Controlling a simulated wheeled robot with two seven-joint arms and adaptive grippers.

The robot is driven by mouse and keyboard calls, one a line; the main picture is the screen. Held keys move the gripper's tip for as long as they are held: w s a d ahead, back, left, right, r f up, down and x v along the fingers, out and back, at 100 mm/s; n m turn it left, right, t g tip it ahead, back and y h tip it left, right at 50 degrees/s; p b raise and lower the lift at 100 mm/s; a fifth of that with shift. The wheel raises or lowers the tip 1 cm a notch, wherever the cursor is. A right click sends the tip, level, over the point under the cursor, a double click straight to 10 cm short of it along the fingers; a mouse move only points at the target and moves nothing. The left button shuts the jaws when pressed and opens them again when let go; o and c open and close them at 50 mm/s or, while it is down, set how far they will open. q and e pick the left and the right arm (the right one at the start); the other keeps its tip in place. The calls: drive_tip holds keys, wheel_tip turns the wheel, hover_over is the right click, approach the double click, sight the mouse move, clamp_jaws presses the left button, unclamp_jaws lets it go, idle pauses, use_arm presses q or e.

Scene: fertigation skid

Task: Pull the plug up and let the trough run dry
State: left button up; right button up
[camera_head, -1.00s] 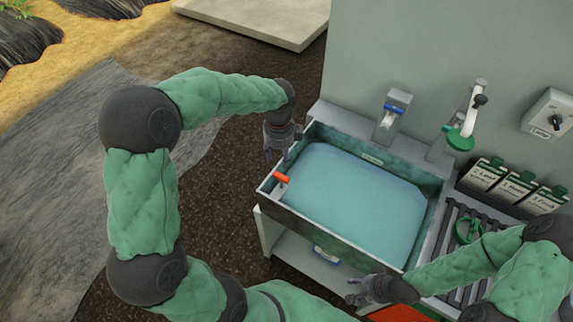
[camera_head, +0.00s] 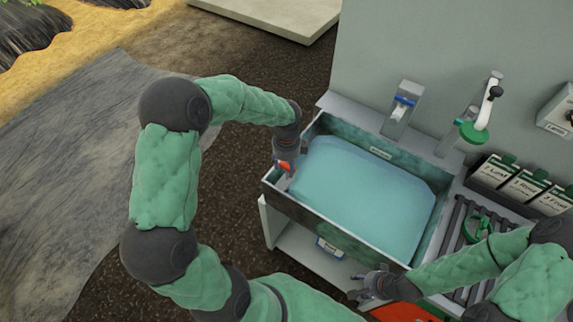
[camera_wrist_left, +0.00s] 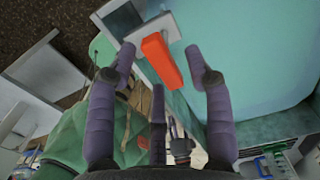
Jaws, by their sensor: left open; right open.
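The trough (camera_head: 340,232) is a dark-walled basin holding blue-green water (camera_head: 360,195). The red plug handle (camera_head: 284,165) stands at its left corner, partly hidden by my left gripper in the head view. In the left wrist view the red handle (camera_wrist_left: 161,60) lies between the spread fingers, beside a grey bracket on the trough rim. My left gripper (camera_wrist_left: 160,68) is open around the handle, with no finger clearly touching it. It also shows in the head view (camera_head: 283,168). My right gripper (camera_head: 361,286) is open and empty in front of the trough's near wall.
A blue-handled tap (camera_head: 403,103) and a white spout with a green collar (camera_head: 482,118) stand behind the trough. Labelled packets (camera_head: 525,185) and a slatted rack (camera_head: 460,225) are at the right. A blue-labelled item (camera_head: 328,248) is on the lower shelf.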

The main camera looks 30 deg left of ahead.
use_arm(q)
clamp_jaws()
wheel_tip(320, 180, up, 5)
drive_tip(key=p, duration=0.3)
drive_tip(key=shift+f+p, duration=0.1)
drive_tip(key=shift+p, duration=0.25)
drive_tip(key=shift+f, duration=0.1)
unclamp_jaws()
wheel_tip(320, 180, up, 12)
idle(0.5)
